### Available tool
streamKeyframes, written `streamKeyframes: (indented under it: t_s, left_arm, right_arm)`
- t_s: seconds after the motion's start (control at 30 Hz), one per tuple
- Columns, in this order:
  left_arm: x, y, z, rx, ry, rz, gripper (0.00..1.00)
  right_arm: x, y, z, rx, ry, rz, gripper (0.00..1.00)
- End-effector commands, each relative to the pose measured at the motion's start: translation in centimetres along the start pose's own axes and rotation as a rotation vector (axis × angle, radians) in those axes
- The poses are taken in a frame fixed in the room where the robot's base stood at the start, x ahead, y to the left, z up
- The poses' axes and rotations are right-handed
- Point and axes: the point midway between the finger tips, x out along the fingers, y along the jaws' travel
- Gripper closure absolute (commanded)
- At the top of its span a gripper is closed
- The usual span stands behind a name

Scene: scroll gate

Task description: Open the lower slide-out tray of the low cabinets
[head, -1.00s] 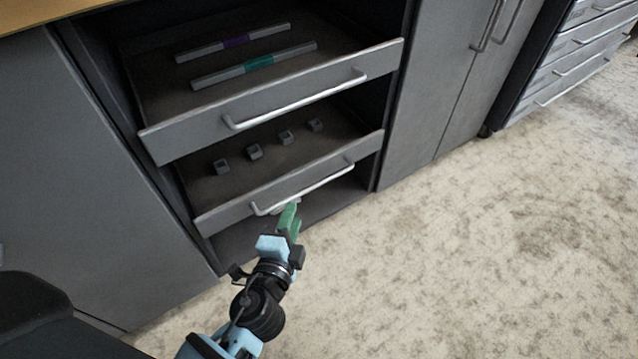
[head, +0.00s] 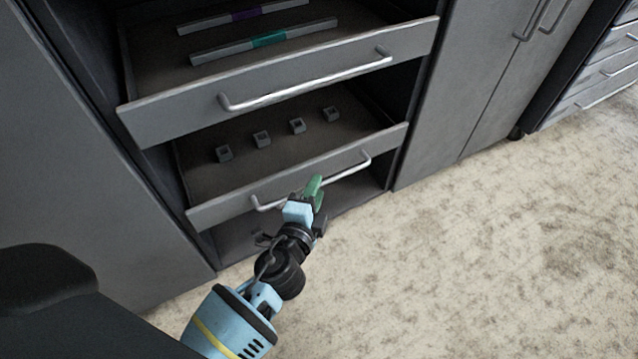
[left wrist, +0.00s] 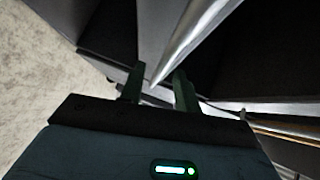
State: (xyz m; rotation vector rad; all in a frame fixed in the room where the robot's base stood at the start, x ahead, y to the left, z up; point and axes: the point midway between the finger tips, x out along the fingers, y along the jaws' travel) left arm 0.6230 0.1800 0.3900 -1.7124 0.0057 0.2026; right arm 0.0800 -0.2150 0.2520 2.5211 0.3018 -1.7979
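The lower slide-out tray (head: 232,207) has a grey front with a silver bar handle (head: 348,172). Several small grey square pieces lie in a row on its floor. My left gripper (head: 312,188) has green fingers and is at the middle of this handle, covering part of it in the head view. In the left wrist view the left gripper's fingers (left wrist: 160,88) stand apart, with the silver handle bar (left wrist: 195,38) reaching down to the gap between them. I cannot tell whether either finger touches the bar. My right gripper is not in view.
The upper tray (head: 165,118) is just above, with its own bar handle (head: 300,86) and two long bars inside. Closed grey doors (head: 475,95) stand to the right, and a grey panel (head: 80,170) to the left. The mottled floor (head: 480,270) in front is clear.

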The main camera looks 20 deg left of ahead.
Motion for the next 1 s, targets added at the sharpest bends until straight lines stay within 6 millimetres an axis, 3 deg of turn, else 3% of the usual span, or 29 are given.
streamKeyframes:
  t_s: [0.2,0.57,0.8,1.0]
  left_arm:
    - [2.2,0.1,0.0,0.001,0.001,-0.001,0.68]
    - [2.6,0.0,0.0,-0.001,0.0,0.0,0.68]
    - [2.6,0.0,0.0,-0.001,0.0,0.0,0.99]
    - [2.6,0.0,0.0,-0.001,0.0,0.0,1.0]
  right_arm:
    - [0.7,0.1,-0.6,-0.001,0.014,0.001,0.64]
    - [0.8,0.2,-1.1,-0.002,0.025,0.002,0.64]
    - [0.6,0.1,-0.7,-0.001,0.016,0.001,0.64]
    - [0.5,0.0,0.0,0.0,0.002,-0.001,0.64]
